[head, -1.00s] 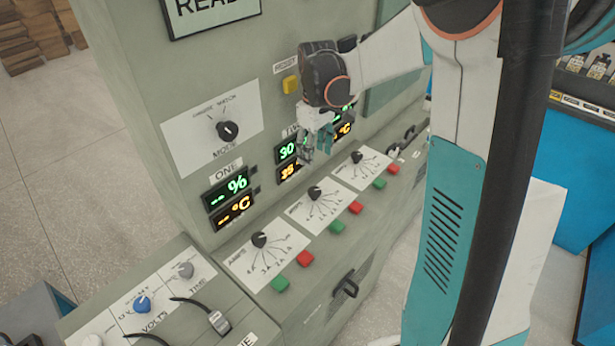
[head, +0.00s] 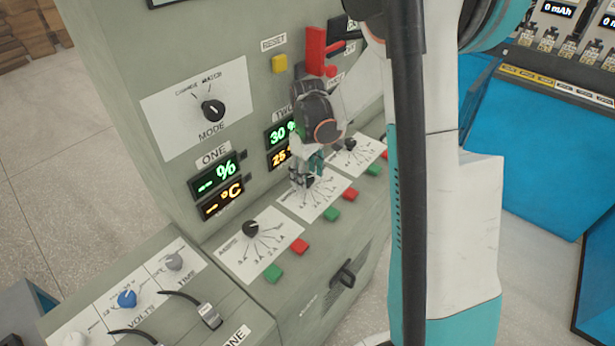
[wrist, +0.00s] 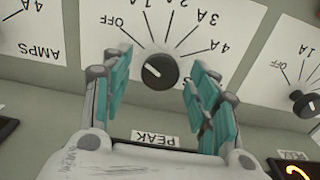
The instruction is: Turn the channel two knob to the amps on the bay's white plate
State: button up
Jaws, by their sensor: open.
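The channel two knob (wrist: 160,71) is black and round, on a white dial plate (wrist: 185,35) marked OFF, 3 A and 4 A; other marks are cut off. Its white pointer line slants up-left in the wrist view, toward OFF. My gripper (wrist: 160,88) is open, with one teal-padded finger on each side of the knob and gaps showing. In the head view my gripper (head: 306,174) is low over the middle dial plate (head: 325,196) and mostly hides the knob. I cannot make out the bay's white plate with an amps figure.
Channel one's knob (head: 250,228) and the right-hand knob (head: 350,144) flank the middle dial. Green (head: 331,214) and red (head: 350,194) buttons lie just in front. A red lever (head: 318,50) and yellow reset button (head: 279,63) are on the upright panel. Battery bays (head: 560,30) stand at right.

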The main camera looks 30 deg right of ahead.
jog(key=shift+f, duration=0.1)
jog(key=shift+c, duration=0.5)
jog(key=c, duration=1)
jog(key=shift+o, duration=0.2)
jog(key=shift+m, duration=2.8)
jog(key=o, duration=1.1)
jog(key=shift+c, duration=0.2)
